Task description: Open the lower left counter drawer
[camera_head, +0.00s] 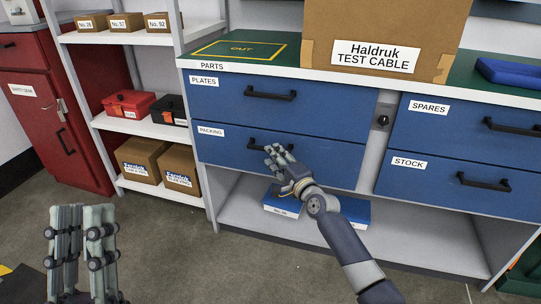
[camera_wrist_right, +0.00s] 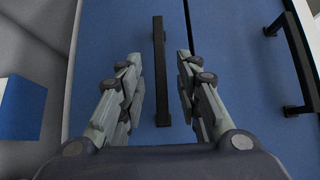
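The lower left counter drawer (camera_head: 225,145) is blue, labelled PACKING, and looks shut. Its black bar handle (camera_head: 262,143) is partly hidden behind my right gripper (camera_head: 280,154). In the right wrist view the handle (camera_wrist_right: 161,70) runs between the two fingers of my right gripper (camera_wrist_right: 162,95), nearer the left finger. The fingers are apart, with gaps on both sides of the handle. My left gripper (camera_head: 83,222) is at the lower left, over the floor, far from the drawer; its fingers stand upright side by side with a narrow gap.
The PLATES drawer (camera_head: 330,105) is above, with its handle (camera_head: 270,95). SPARES (camera_head: 470,125) and STOCK (camera_head: 450,182) drawers are at right. Blue boxes (camera_head: 282,203) lie on the shelf below. A large carton (camera_head: 390,25) stands on the counter. Open floor lies in front.

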